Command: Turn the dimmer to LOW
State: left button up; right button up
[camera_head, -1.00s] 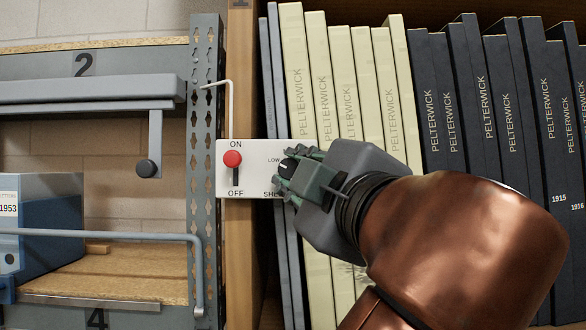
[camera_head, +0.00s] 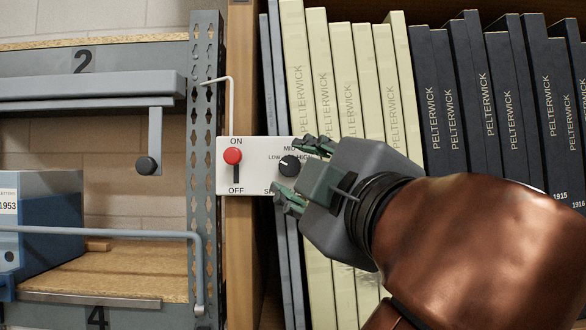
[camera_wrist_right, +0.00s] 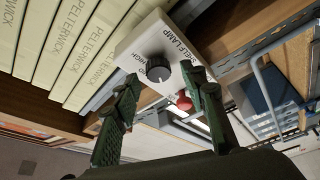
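The dimmer (camera_head: 289,166) is a black round knob with a white pointer line, on a white switch panel (camera_head: 262,183) with LOW, MID and HIGH marks. In the head view its pointer leans up and left, toward LOW. In the right wrist view the knob (camera_wrist_right: 158,69) sits between and beyond the fingertips. My right gripper (camera_head: 302,172) is open and empty, its two green fingers above and below the knob's right side, apart from it in the wrist view. My left gripper is not in view.
A red-tipped lever (camera_head: 232,157) sits at ON, left of the knob. A post (camera_head: 207,120) and shelves with a blue box (camera_head: 50,225) stand at left. Cream books (camera_head: 345,90) and dark books (camera_head: 470,100) fill the right, behind my arm.

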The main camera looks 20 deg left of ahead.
jog(key=v, duration=1)
jog(key=shift+s+d, duration=0.25)
jog(key=shift+d, duration=0.05)
